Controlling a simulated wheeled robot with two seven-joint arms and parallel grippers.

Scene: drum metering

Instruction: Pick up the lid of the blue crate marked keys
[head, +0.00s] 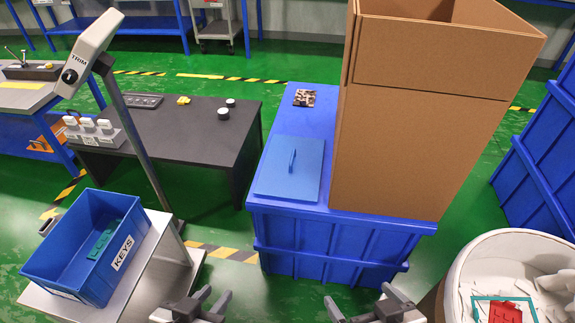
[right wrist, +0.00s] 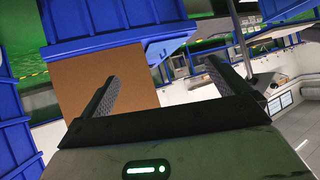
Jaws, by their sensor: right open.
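The blue crate marked KEYS (head: 83,249) stands open-topped at the lower left, with a teal-green piece (head: 101,243) inside. A flat blue lid with an upright handle (head: 289,170) lies on the big blue container in the middle, left of the cardboard box. My left gripper (head: 212,296) is low in the head view, between crate and lid, with a gap between its fingers and nothing in it. My right gripper (head: 364,299) is at the bottom, right of and nearer than the lid, open and empty. Its spread fingers show in the right wrist view (right wrist: 160,85).
The lid's blue container (head: 335,245) also bears a tall cardboard box (head: 415,130) and a small brown patterned item (head: 304,98). A white drum (head: 462,262) stands at lower right. A slanted post with a TRIM head (head: 92,50) rises beside the crate's grey stand (head: 150,270).

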